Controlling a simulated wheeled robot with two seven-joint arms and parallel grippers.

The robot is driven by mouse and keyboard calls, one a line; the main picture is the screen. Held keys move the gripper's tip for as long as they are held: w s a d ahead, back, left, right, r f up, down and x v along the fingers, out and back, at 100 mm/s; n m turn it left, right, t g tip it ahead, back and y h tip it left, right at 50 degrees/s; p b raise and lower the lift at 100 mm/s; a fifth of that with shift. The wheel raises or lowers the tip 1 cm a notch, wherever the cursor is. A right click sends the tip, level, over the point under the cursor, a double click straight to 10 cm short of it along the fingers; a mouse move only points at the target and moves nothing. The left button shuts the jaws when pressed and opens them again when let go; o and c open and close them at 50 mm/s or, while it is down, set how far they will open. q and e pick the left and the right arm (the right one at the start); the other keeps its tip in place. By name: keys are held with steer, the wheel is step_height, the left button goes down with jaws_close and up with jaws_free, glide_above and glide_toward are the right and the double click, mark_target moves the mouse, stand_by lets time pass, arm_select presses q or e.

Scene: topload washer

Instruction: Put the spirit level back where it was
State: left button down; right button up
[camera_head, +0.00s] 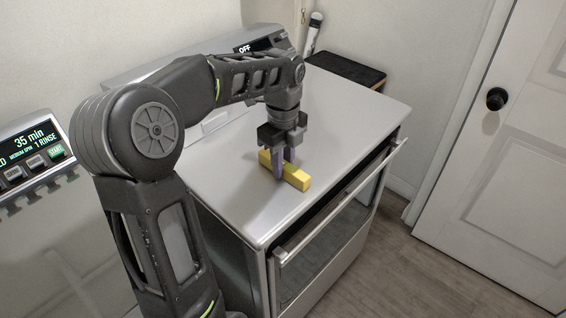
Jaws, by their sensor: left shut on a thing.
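The spirit level (297,179) is a yellow bar at the middle of the silver appliance top (340,120). My left gripper (283,167) points down over it, with its fingers shut on the bar. The fingers hide part of the bar. The bar is at or just above the top surface; I cannot tell if it touches. My right gripper is not in view.
A washer panel (32,148) reading "35 min" stands at the left. A dark mat (345,69) and a white and black upright object (313,33) are at the back. A white door (510,190) is at the right. The appliance top around the bar is clear.

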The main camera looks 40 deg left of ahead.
arm_select(q)
steer(key=shift+f, duration=0.2)
steer(key=c, duration=1.2)
jaws_free()
steer(key=shift+r, duration=0.15)
step_height(320, 180, up, 6)
steer(key=shift+w+r, duration=0.1)
step_height(320, 180, up, 6)
steer(key=p, duration=0.6)
